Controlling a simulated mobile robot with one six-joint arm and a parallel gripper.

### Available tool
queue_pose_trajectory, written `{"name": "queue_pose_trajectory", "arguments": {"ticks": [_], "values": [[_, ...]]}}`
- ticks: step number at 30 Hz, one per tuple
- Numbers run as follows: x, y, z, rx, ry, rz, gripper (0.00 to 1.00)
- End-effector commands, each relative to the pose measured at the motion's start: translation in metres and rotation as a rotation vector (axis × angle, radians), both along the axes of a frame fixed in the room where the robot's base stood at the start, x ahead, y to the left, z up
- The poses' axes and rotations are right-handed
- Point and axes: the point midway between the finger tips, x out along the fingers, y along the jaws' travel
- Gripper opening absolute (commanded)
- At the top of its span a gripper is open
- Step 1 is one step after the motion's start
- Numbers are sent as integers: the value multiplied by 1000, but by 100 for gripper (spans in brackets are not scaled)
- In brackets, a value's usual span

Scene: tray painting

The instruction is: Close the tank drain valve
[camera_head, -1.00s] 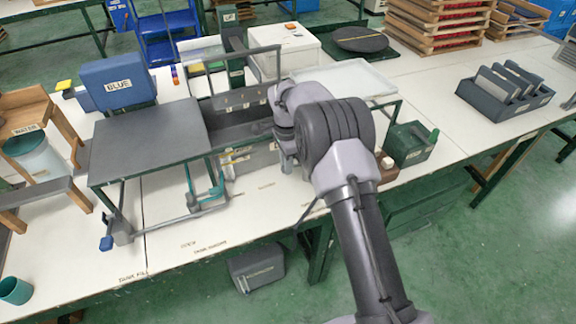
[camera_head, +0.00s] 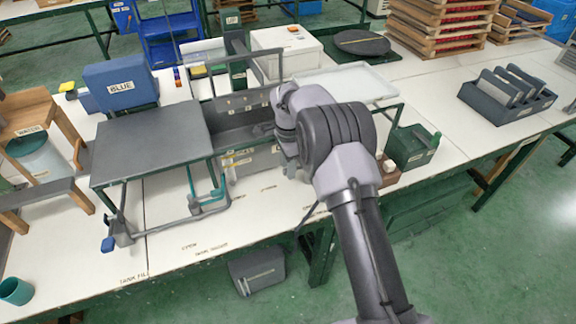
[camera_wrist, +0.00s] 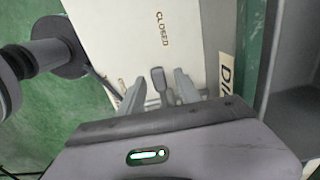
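In the wrist view my gripper (camera_wrist: 158,92) is open, its two grey fingers apart. A small grey lever (camera_wrist: 158,77), which looks like the drain valve's handle, shows between the fingertips, with gaps on both sides. The word CLOSED is printed on the white tabletop (camera_wrist: 185,50) beyond it. A label beginning "DI" (camera_wrist: 226,70) is on the dark green-grey wall, likely the tank's, at right. In the head view my own arm hides the gripper and the valve.
In the head view, a green box (camera_head: 412,147) stands right of my arm. A dark grey platform (camera_head: 150,142) on a frame stands left, near the blue BLUE box (camera_head: 120,86). A white tray (camera_head: 345,84) lies behind. The front table strip at left is mostly clear.

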Motion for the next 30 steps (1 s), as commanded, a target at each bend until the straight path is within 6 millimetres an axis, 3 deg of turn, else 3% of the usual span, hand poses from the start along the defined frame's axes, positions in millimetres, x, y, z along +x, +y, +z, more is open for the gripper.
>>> {"name": "queue_pose_trajectory", "arguments": {"ticks": [5, 12, 18, 22, 30], "values": [[1, 0, 29, 0, -2, 0, 40], [1, 0, 112, 1, -3, -1, 40], [0, 0, 161, 1, -3, -1, 40], [0, 0, 173, -1, -1, 0, 40], [0, 0, 174, 0, 0, 0, 40]]}}
